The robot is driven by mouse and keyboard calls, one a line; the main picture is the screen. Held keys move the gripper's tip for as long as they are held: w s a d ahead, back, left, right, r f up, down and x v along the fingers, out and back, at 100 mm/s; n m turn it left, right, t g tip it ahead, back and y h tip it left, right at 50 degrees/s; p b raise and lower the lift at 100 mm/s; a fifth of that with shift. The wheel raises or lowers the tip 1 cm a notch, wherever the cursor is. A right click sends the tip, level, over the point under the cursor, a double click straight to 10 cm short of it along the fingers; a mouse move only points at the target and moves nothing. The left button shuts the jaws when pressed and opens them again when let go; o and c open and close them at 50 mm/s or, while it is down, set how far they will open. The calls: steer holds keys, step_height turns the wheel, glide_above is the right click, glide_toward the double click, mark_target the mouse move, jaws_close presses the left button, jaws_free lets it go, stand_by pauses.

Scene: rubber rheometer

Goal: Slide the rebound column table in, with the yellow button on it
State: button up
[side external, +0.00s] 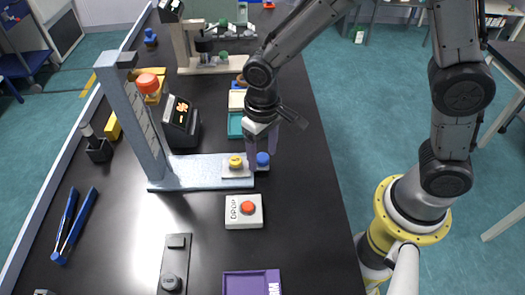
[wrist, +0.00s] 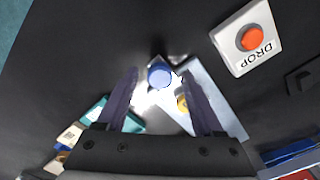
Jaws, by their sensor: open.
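The grey-blue rebound column (side external: 135,115) stands upright on its long base (side external: 190,172). A pale table (side external: 237,171) with a yellow button (side external: 235,161) sits at the right part of that base. A blue knob (side external: 262,159) is just right of the table, at the base's end. My gripper (side external: 262,150) is open and points down at the blue knob. In the wrist view the blue knob (wrist: 159,74) lies between the fingertips, with no clear contact. The yellow button (wrist: 182,103) is partly hidden behind the right finger there.
A white DROP box with a red button (side external: 247,208) stands in front of the base. A purple tray (side external: 252,284) lies nearer. A black display (side external: 181,122) and teal tray (side external: 235,126) are behind. The bench right of the knob is clear.

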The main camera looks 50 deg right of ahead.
jaws_close()
stand_by(1.3)
